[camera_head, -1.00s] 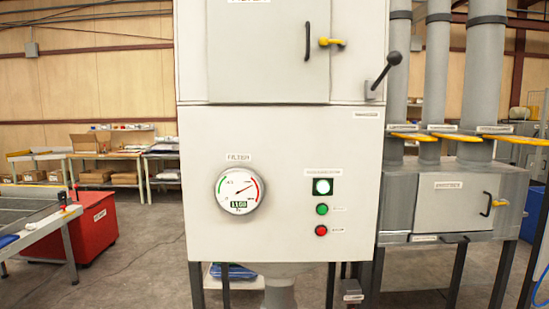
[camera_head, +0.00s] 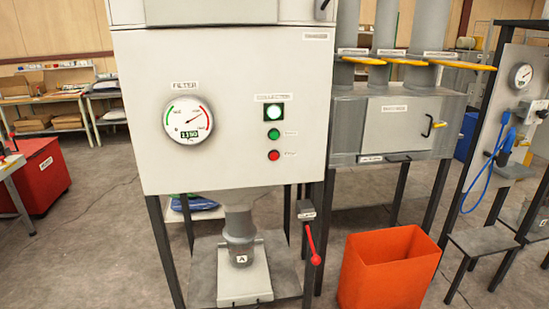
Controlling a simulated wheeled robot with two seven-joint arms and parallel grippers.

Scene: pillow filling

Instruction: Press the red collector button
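The collector cabinet (camera_head: 225,90) is a pale upright box on dark legs, in the left half of the head view. Its red button (camera_head: 274,155) is on the front panel, lowest in a column at the right side. A green button (camera_head: 274,134) is just above it, and a lit white lamp (camera_head: 274,112) is above that. A round filter gauge (camera_head: 188,120) is to the left, with its needle pointing up and right. Neither of my grippers is in view, and nothing covers the red button.
An orange bin (camera_head: 388,270) stands on the floor right of the cabinet. A red-handled lever (camera_head: 312,245) hangs at the cabinet's right leg. A grey duct unit (camera_head: 395,125) and a rack with a blue hose (camera_head: 484,180) are farther right. A red box (camera_head: 38,170) is left.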

